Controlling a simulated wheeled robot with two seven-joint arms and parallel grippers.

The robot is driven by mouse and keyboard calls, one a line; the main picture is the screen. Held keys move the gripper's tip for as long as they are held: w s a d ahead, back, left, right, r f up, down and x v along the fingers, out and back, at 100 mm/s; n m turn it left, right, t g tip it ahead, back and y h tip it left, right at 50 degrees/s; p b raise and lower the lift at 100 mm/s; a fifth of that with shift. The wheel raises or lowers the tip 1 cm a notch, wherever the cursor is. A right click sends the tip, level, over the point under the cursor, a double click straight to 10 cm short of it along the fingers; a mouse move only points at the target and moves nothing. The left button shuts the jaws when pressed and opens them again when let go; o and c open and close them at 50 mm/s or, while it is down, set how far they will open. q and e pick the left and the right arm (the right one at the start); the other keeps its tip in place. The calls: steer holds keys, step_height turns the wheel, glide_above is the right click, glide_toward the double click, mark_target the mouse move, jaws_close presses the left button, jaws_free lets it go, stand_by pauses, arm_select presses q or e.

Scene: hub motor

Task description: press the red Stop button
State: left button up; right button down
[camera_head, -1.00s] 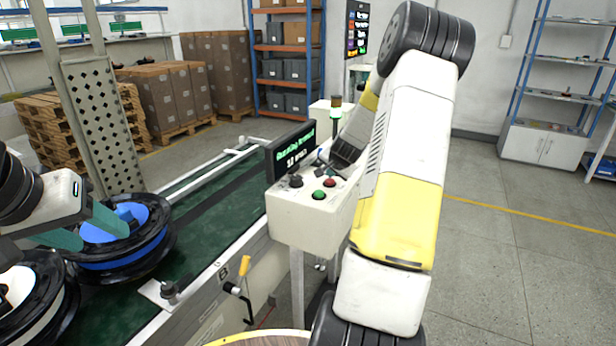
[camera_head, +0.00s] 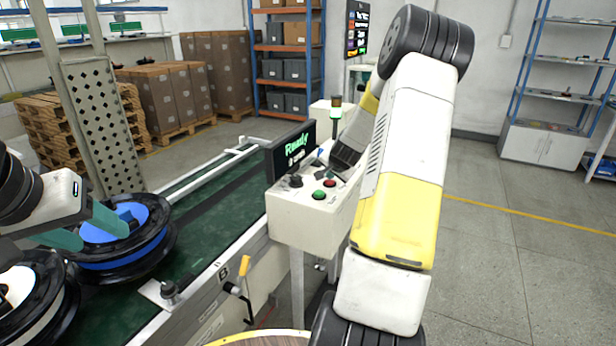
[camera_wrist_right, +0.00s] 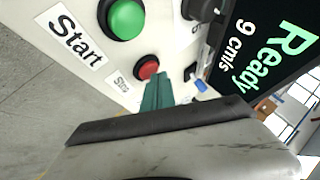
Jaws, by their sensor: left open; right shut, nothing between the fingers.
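The red Stop button (camera_head: 330,183) is on top of a white control box (camera_head: 300,220), beside the green Start button (camera_head: 319,195). In the right wrist view the red button (camera_wrist_right: 148,68) sits by a partly covered "Stop" label. My right gripper (camera_wrist_right: 156,88) is shut and empty, its teal fingertips right at the red button's edge; I cannot tell whether they touch it. The box's screen (camera_wrist_right: 265,55) reads "Ready" and "9 cm/s".
Another wheel with a white hub (camera_head: 18,285) is at the lower left. A black knob (camera_head: 295,181) stands beside the buttons, close to the screen. Open floor lies to the right.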

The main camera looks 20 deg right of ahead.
mark_target(330, 183)
steer(key=shift+f, duration=0.2)
steer(key=shift+r, duration=1)
steer(key=shift+r, duration=2.5)
